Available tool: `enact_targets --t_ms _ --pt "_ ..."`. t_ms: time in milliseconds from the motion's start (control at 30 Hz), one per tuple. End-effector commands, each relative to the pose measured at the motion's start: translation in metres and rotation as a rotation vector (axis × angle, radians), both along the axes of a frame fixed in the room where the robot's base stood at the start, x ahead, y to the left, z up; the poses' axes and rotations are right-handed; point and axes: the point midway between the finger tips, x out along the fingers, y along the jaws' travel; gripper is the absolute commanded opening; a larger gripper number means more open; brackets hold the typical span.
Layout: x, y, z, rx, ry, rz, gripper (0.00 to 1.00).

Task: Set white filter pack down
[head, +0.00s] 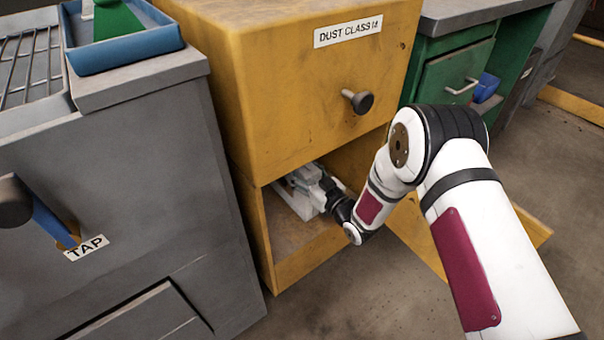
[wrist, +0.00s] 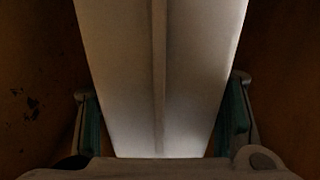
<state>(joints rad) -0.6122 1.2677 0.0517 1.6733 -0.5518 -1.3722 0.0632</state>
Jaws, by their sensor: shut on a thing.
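The white filter pack (wrist: 128,75) fills the middle of the wrist view, a pale block with a ridge running along its length. My gripper (wrist: 163,125) is shut on it, with one green-padded finger on each side. In the head view, my gripper (head: 325,190) reaches into the low open compartment of the yellow cabinet (head: 275,110). The pack (head: 296,196) shows there at the compartment's floor level, partly hidden by the gripper and the cabinet's upper part. I cannot tell whether it touches the floor.
The compartment floor (head: 285,238) is bare in front of the pack. The cabinet's upper box, with a black knob (head: 358,101), overhangs the opening. An open yellow door (head: 415,232) stands at the right behind my arm. A grey unit (head: 120,180) stands close at the left.

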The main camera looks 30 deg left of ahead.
Motion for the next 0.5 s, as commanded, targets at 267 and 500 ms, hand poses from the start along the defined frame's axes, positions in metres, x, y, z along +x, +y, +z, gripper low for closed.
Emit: enact_targets --t_ms 267,500 --pt "0.0002 0.0 -0.0009 0.002 -0.001 0.0 0.04" --pt "0.0001 -0.0001 -0.0013 0.001 -0.001 0.0 0.86"
